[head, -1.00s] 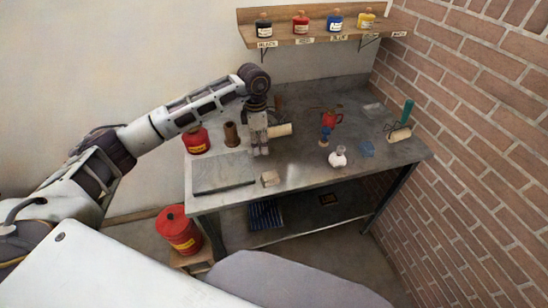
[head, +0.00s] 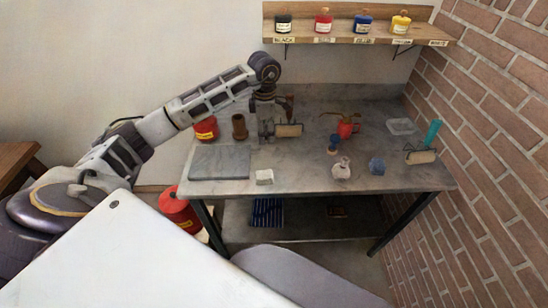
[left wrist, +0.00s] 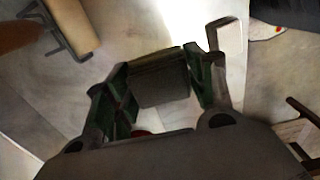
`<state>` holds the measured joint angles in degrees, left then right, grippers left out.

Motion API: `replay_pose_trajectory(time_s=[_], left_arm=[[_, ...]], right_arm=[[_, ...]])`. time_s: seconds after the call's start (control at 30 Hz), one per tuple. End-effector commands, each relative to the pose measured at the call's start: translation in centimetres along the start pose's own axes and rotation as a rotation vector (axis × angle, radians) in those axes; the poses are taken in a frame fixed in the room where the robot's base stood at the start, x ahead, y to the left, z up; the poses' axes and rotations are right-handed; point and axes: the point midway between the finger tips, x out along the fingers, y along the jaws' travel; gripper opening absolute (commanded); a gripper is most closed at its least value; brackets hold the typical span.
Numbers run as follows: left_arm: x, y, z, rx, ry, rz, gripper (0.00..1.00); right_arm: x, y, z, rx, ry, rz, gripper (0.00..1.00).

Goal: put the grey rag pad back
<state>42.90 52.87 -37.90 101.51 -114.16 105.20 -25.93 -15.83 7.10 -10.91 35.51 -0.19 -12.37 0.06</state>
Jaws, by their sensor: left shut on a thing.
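My left gripper (head: 259,138) hangs low over the left half of the workbench, between the dark wooden cylinder and the brayer. In the left wrist view the left gripper (left wrist: 160,85) is shut on a dark grey block, the grey rag pad (left wrist: 160,82), which sits between its two green-lined fingers. In the head view the pad is too small and covered to make out. How far it is from the bench top I cannot tell. My right gripper is not in view.
A whitish pad (head: 264,177) lies near the bench's front edge, beside a grey slab (head: 220,163). A brayer (head: 289,130) lies just right of the gripper. The front middle is clear.

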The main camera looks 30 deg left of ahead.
Motion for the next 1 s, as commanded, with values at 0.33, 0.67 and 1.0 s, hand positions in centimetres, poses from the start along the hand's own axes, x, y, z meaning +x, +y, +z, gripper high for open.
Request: replay_pose_trajectory(time_s=[0.33,0.67,1.0], left_arm=[[-0.1,0.1,-0.4,-0.005,0.002,0.002,0.32],[0.9,0.1,-0.4,-0.006,0.002,0.001,0.32],[5.2,0.0,-0.4,-0.005,0.002,0.0,0.32]], right_arm=[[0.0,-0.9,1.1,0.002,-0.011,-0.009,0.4],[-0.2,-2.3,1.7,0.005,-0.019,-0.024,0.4],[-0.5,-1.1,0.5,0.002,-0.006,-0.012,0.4]])
